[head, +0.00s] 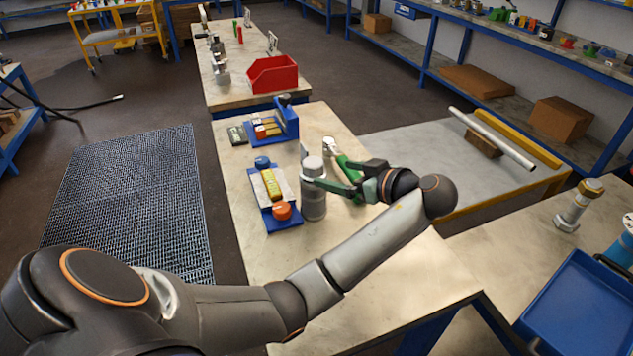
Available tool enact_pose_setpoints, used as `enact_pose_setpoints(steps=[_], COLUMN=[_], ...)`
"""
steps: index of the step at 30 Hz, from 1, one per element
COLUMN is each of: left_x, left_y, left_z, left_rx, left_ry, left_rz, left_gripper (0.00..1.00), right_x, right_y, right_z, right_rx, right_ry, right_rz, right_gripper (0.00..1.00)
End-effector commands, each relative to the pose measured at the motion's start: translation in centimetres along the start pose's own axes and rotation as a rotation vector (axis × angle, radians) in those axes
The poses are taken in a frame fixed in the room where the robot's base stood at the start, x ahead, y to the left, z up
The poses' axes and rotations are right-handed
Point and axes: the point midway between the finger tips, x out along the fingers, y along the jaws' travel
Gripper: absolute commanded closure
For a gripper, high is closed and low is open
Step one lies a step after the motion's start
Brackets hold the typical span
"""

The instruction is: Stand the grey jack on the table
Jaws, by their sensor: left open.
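The grey jack (314,204) is a grey cylinder with a narrower top. It appears upright on the pale work table (375,290), near its middle. My left gripper (326,174) comes in from the right of the jack with its fingers pointing left. It is open, with one dark finger across the jack's upper part. I cannot tell whether the finger touches it. The gripper and wrist hide part of the table behind. My right gripper is not in view.
A green object with a white end (329,144) lies behind the gripper. A blue tray (283,222) with an orange knob is left of the jack. A blue stand (288,120) is further back. The table's front part is clear beyond my arm.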

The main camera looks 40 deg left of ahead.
Motion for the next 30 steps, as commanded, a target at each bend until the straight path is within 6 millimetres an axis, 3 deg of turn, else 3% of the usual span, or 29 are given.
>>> enact_pose_setpoints(steps=[4, 11, 21, 30], left_x=[2.6, 4.5, 9.0, 9.4], left_y=[-0.1, 0.0, -0.1, 0.0], left_z=[-0.2, -0.2, -0.4, -0.3], left_rx=[0.001, 0.001, 0.002, 0.001], left_ry=[0.002, 0.001, 0.001, -0.001], left_rz=[-0.003, -0.001, -0.003, 0.0], left_gripper=[0.05, 0.05, 0.05, 0.06], right_x=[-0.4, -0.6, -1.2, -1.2], right_y=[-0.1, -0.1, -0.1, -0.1], right_z=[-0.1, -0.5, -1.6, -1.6], right_rx=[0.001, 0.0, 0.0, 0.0], right_ry=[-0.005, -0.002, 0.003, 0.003], right_rz=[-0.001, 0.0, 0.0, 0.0], right_gripper=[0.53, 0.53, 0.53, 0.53])
